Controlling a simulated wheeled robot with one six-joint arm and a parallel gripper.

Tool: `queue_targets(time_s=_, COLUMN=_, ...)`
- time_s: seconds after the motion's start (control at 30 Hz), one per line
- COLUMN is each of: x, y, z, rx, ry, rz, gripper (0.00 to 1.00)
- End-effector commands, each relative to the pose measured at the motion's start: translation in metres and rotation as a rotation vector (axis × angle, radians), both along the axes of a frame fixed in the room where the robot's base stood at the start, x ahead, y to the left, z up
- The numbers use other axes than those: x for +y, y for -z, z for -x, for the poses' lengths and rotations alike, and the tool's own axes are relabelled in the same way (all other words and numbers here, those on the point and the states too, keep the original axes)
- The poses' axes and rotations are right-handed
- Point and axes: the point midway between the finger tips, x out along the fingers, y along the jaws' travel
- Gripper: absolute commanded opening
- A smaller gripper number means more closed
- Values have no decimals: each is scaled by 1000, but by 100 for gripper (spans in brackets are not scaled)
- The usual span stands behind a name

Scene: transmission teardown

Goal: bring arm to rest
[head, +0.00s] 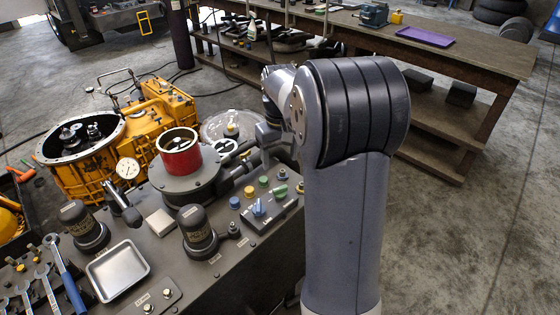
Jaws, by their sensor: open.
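My arm rises at the right of the head view, with a grey upper link and a large black ribbed elbow. Its far part reaches away behind the elbow, over the back right of the grey workbench (225,262). My gripper (266,158) shows small and partly hidden beside the elbow, pointing down near the bench's back edge. It is open, and I see nothing held in it. A red ring-shaped part (180,158) stands on a dark round fixture on the bench, left of the gripper.
A yellow transmission housing (150,110) stands behind the bench. A control box with coloured buttons (262,208), two dark cylinders, a metal tray (118,270) and wrenches occupy the bench. A wooden table (470,58) with a purple tray (426,36) stands behind. The floor at right is clear.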

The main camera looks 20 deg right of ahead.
Motion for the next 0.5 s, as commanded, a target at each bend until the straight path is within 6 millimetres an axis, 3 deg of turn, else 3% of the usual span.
queue_targets(time_s=0.27, x=0, y=3, z=0, rx=1, ry=0, rz=0, gripper=64)
queue_targets(time_s=0.5, x=0, y=34, z=1, rx=6, ry=0, rz=-2, gripper=64)
